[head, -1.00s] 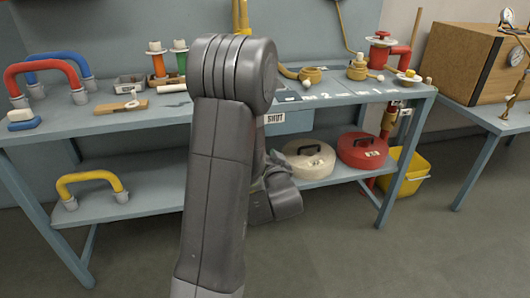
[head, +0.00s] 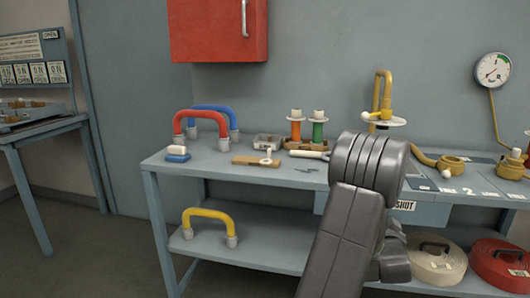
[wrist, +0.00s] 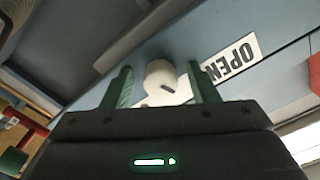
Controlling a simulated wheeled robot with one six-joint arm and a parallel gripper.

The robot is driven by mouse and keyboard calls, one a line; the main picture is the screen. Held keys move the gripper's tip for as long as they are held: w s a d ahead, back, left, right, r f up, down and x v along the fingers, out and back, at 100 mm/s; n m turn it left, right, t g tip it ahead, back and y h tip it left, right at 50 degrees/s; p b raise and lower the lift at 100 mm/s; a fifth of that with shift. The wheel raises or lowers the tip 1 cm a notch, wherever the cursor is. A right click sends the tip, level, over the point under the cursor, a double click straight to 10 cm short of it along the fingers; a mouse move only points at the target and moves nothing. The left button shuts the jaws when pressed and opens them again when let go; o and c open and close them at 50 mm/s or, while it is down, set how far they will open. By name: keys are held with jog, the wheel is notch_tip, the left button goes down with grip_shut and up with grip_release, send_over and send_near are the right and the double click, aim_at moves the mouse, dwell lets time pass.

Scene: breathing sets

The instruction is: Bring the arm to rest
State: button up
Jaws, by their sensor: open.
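My gripper (wrist: 160,90) shows in the wrist view with its two green-lined fingers spread apart. Between and beyond the fingertips is a round white knob-like thing (wrist: 160,73), with a blue-grey surface behind it; I cannot tell its distance, and the fingers do not visibly grip it. An OPEN label (wrist: 232,60) lies right of the fingers in that view. In the head view my dark grey arm rises at the lower right in front of the workbench (head: 230,185), and its links hide my gripper and part of the bench.
Red (head: 201,116) and blue (head: 233,115) hoses stand on the benchtop, a yellow one (head: 208,214) on the shelf below. Cream (head: 436,262) and red (head: 498,262) round cases sit lower right. A red cabinet (head: 218,30) hangs above. Floor is clear at lower left.

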jog(key=x, duration=0.3)
jog(key=shift+s, duration=0.1)
dwell(0.3)
